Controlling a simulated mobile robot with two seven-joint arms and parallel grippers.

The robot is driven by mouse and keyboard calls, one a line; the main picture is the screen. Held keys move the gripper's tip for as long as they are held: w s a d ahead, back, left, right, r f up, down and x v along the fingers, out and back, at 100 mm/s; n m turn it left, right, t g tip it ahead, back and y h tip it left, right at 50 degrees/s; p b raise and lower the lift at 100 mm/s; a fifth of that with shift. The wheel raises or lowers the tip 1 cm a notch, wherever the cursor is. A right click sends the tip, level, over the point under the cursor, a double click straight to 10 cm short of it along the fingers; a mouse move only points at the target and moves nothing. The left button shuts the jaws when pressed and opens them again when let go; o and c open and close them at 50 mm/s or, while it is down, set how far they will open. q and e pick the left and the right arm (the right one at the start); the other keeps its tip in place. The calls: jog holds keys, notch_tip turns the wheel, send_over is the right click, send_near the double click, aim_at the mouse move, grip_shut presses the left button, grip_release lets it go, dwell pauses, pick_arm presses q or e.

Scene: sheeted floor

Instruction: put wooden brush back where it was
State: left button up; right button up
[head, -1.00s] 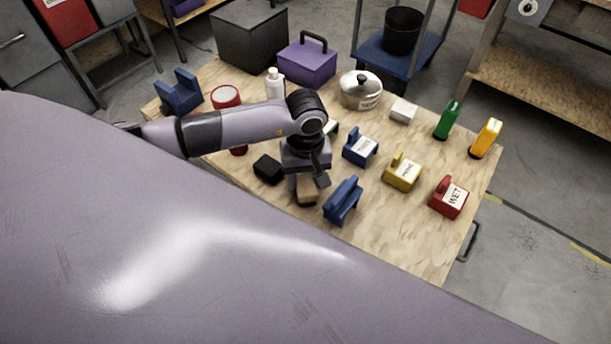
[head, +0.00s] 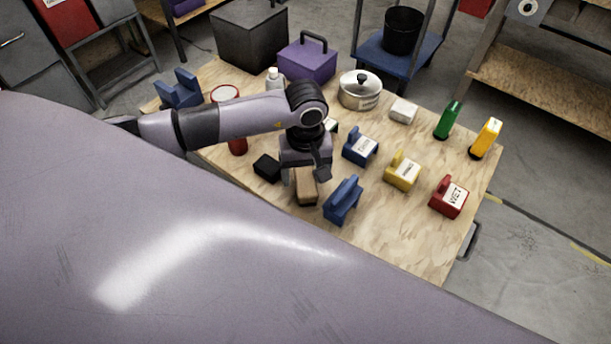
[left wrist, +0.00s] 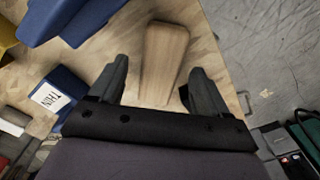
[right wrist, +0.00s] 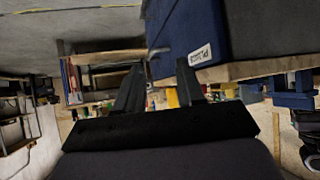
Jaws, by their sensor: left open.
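My left gripper (head: 306,174) points down just above the brush. Its fingers stand apart on both sides of it, with a gap at each side. My right gripper (right wrist: 158,88) is open and empty, away from the brush; it is not seen in the head view. The underside of the brush is hidden.
Close by are a black block (head: 267,168), a blue labelled holder (head: 360,147), a yellow holder (head: 403,171) and a red holder (head: 449,197). A pot (head: 360,92) and purple box (head: 307,62) stand farther back. Bare plywood lies at the front right. A blue box (right wrist: 195,30) is near my right gripper.

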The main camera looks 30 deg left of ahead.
aim_at(305, 178)
pick_arm(q)
notch_tip(305, 178, up, 10)
jog(key=shift+b, duration=0.45)
jog(key=shift+r, duration=0.1)
